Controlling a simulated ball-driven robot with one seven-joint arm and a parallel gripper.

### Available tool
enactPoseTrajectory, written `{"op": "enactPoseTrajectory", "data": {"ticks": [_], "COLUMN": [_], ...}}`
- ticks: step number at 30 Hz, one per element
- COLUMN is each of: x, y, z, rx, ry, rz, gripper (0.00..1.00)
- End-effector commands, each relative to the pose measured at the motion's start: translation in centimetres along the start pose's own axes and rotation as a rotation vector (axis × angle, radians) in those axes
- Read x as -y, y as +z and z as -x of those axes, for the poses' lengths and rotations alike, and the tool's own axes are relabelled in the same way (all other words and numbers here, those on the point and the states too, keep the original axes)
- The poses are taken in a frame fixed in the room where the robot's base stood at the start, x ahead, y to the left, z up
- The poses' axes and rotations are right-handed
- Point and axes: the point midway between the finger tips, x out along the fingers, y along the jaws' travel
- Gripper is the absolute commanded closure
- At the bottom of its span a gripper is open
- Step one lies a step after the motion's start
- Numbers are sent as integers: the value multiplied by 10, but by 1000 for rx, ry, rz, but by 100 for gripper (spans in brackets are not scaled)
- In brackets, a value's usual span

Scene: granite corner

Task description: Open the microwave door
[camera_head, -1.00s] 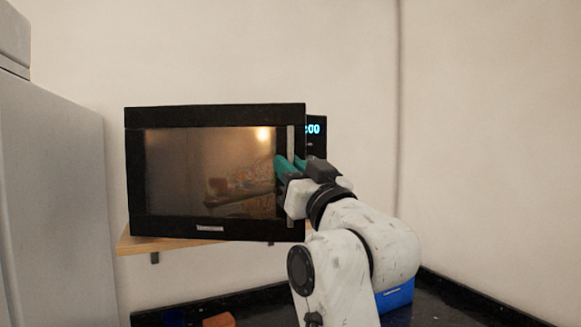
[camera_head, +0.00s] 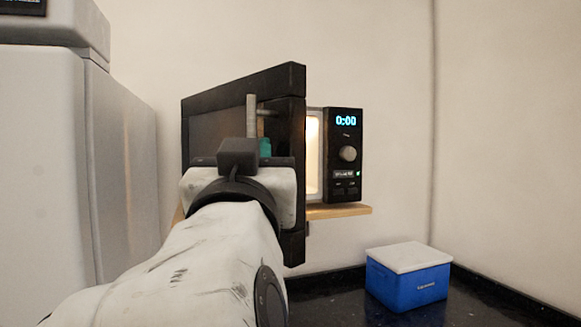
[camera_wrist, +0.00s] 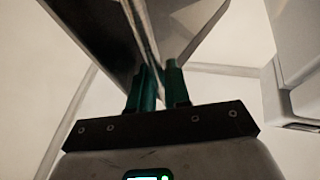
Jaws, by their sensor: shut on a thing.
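The microwave (camera_head: 343,190) stands on a wooden shelf against the back wall, with its control panel showing 0:00 and its lit interior partly visible. Its black door (camera_head: 292,90) is swung well open toward me and to the left. The vertical metal handle (camera_head: 251,115) is on the door's outer face. My gripper (camera_head: 264,147) is at the handle, mostly hidden behind my own wrist in the head view. In the wrist view my gripper's green fingers (camera_wrist: 160,85) are shut around the handle bar (camera_wrist: 150,45), with the door panel (camera_wrist: 95,30) beside it.
A grey fridge-like cabinet (camera_head: 60,170) stands at the left, close to the open door. A blue box with a white lid (camera_head: 408,285) sits on the dark granite counter (camera_head: 340,285) at lower right. The wooden shelf (camera_head: 340,211) juts out under the microwave. The right wall is bare.

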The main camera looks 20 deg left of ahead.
Motion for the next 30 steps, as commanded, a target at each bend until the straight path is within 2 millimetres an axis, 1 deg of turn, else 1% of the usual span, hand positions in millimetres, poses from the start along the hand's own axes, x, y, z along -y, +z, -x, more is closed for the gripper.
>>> {"op": "enactPoseTrajectory", "data": {"ticks": [1,9,18,24,30], "x": [15,68,122,146,158], "y": [1,-11,-20,-22,-23], "z": [7,33,47,51,51], "rx": [-2,-3,-3,-3,-1], "ry": [18,188,360,368,369], "rz": [10,84,155,155,154], "gripper": [100,100,100,100,100]}}
